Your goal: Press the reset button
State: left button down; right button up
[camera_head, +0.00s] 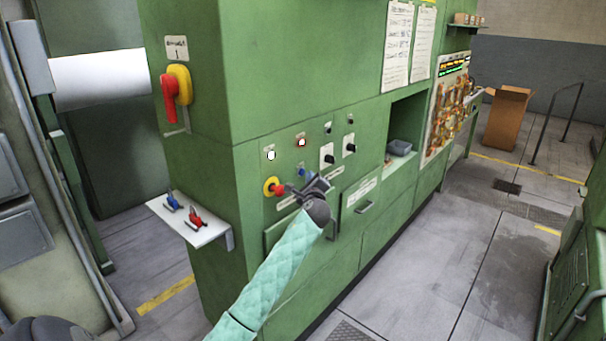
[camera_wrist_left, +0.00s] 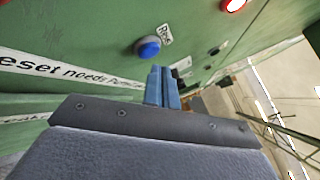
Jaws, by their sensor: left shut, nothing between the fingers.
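The blue reset button (camera_head: 301,172) is on the front panel of the green cabinet (camera_head: 330,90). In the left wrist view the blue button (camera_wrist_left: 147,47) is just beyond my fingertips, with a small label (camera_wrist_left: 166,34) beside it. My left gripper (camera_head: 298,189) is at the panel, just below the button in the head view. In the left wrist view its fingers (camera_wrist_left: 162,72) are together and empty, and a gap shows between them and the button. I cannot tell how deep the gap is. My right gripper is not in view.
A white lamp (camera_head: 271,155), a red lamp (camera_head: 302,142) and black switches (camera_head: 329,159) sit above.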

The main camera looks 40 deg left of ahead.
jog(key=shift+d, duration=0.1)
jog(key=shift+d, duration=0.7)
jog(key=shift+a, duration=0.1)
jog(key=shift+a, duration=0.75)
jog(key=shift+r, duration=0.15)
